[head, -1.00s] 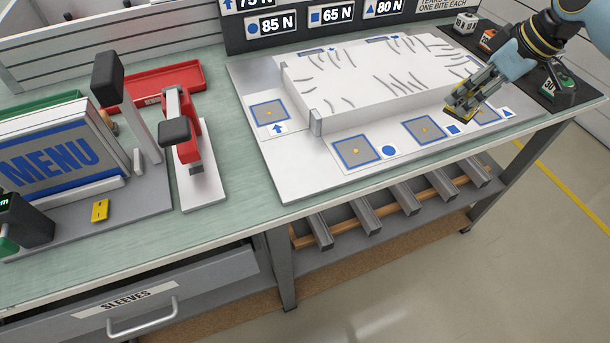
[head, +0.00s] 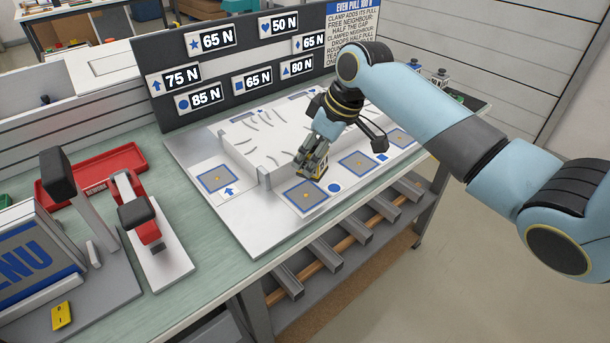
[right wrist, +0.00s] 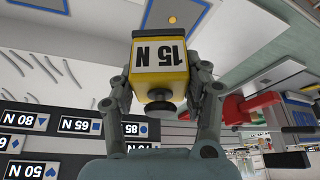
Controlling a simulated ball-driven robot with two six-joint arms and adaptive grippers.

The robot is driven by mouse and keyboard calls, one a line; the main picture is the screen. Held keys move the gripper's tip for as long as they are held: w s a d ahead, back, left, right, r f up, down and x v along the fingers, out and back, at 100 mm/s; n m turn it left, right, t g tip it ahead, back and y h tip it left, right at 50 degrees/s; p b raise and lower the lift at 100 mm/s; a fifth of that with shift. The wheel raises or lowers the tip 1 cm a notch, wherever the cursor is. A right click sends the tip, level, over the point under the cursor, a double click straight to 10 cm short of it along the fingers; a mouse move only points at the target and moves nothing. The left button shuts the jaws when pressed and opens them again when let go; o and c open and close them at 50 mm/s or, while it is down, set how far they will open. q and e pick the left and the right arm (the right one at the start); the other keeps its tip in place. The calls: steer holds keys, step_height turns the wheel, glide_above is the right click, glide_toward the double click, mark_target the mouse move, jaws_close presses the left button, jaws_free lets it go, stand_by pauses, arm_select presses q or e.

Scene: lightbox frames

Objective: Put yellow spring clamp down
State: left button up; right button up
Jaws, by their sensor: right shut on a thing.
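My right gripper (head: 314,164) is shut on the yellow spring clamp (right wrist: 160,62), a yellow block with a "15 N" label that reads upside down in the right wrist view. In the head view the clamp is mostly hidden by the fingers. It is at the near edge of the white ridged slab (head: 262,150), just behind the blue-bordered pad (head: 303,198) beside the blue circle mark (head: 334,187). I cannot tell whether the clamp touches anything below. My left gripper is not in view.
More blue-bordered pads lie on the metal plate (head: 222,215), by the arrow (head: 215,178) and the square (head: 357,165). A dark board (head: 222,68) with force labels stands behind. A red-and-grey device (head: 143,220), a red tray (head: 108,165) and a menu stand (head: 25,262) are left.

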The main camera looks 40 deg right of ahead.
steer(key=shift+s+a+f, duration=0.15)
steer(key=shift+a+f, duration=0.45)
steer(key=shift+a, duration=0.3)
steer(key=shift+f, duration=0.35)
step_height(320, 180, down, 3)
steer(key=shift+f, duration=0.25)
steer(key=o, duration=1.4)
steer(key=shift+s+f, duration=0.1)
steer(key=shift+f, duration=0.05)
steer(key=p+v, duration=0.1)
steer(key=v, duration=1.1)
